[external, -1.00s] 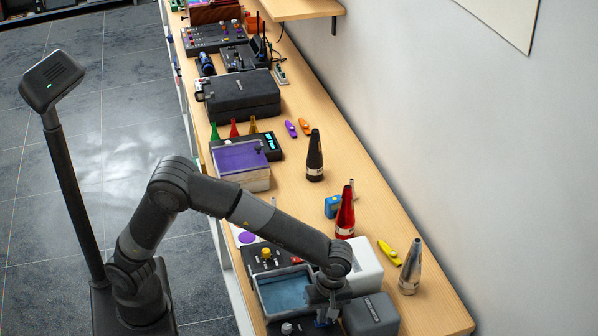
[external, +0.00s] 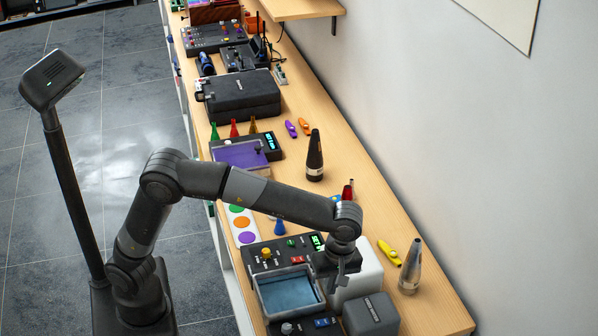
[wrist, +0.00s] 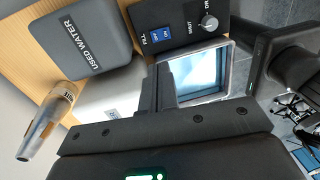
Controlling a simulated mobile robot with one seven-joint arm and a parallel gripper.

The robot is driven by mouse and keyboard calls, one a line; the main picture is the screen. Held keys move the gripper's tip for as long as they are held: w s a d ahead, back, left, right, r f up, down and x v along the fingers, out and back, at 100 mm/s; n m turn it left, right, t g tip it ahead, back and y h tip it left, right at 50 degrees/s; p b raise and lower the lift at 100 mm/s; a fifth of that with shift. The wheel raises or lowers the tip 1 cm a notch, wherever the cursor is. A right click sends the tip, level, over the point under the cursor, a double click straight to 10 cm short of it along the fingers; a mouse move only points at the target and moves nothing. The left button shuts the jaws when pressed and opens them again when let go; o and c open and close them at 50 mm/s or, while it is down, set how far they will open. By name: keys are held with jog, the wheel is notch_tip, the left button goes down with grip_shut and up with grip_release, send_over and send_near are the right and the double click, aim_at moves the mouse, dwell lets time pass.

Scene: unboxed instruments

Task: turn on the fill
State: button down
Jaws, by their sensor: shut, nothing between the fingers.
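The fill switch is a blue rocker (wrist: 163,37) beside the word FILL on a dark panel in the wrist view. Which side is pressed is too small to tell. It also shows in the external view (external: 325,322), on the panel at the near end of the shallow tank (external: 301,313). The tank has pale walls and a blue inside. My gripper (external: 341,282) is shut and empty, above the tank's right side and apart from the switch. In the wrist view its fingers (wrist: 160,88) point toward the tank and panel.
A grey knob (wrist: 209,23) sits by the switch. The dark USED WATER box (external: 372,315) and a white box (external: 366,268) stand right of the tank. A silver cone (external: 411,268) stands near the wall. A panel with a yellow knob (external: 266,253) lies beyond the tank.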

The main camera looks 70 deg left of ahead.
aim_at(317, 323)
jog(key=shift+w+r, duration=0.15)
jog(key=shift+r, duration=1.25)
jog(key=shift+s, duration=0.65)
jog(key=f, duration=0.4)
jog(key=s+f, duration=0.1)
jog(key=f, duration=0.9)
jog(key=shift+s, duration=0.4)
jog(key=shift+s+f, duration=0.1)
jog(key=shift+f, duration=0.1)
